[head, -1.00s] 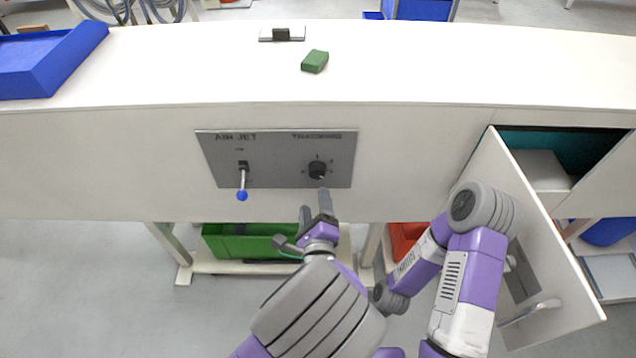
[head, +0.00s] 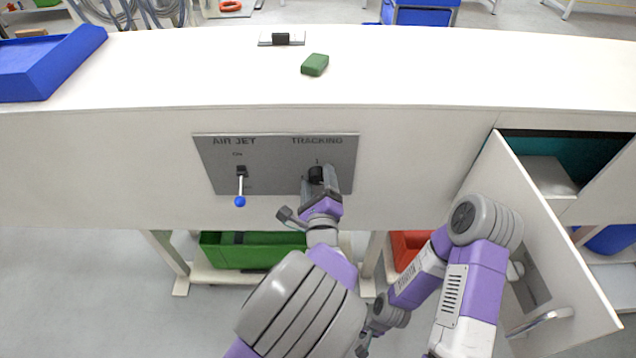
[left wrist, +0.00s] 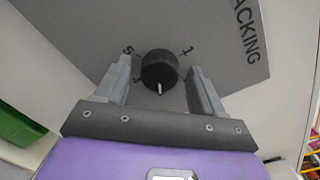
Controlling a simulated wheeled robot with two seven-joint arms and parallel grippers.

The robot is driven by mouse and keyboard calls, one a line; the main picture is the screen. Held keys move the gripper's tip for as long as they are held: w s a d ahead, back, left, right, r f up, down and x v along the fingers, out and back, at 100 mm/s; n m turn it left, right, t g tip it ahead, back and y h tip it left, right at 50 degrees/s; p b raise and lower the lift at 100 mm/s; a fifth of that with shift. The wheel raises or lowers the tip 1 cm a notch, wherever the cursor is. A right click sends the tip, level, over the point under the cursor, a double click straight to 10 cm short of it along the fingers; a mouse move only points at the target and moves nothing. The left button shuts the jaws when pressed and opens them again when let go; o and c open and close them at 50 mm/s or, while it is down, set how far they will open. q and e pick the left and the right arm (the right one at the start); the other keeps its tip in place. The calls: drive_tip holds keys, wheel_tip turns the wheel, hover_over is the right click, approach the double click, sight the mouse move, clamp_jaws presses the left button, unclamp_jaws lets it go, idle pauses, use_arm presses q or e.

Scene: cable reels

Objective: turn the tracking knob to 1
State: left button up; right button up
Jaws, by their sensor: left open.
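The tracking knob (head: 316,174) is a round black dial on the grey panel under the word TRACKING. In the left wrist view the knob (left wrist: 160,70) has a white pointer mark on the side facing my gripper's palm, away from the printed 1 and 5. A 1 shows at its upper right, a 5 at its upper left. My left gripper (head: 318,181) is open, its fingers on either side of the knob; in the left wrist view a gap shows on each side (left wrist: 161,84). My right arm is at the right; its gripper does not show clearly.
The air jet lever (head: 240,185) with a blue ball end is left of the knob on the same panel (head: 275,180). An open cabinet door (head: 560,265) stands at the right, beside my right arm. A green block (head: 315,64) lies on the white top (head: 200,70).

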use_arm(q)
drive_tip(key=shift+c, duration=0.3)
drive_tip(key=c, duration=1)
drive_tip(key=shift+n, duration=0.3)
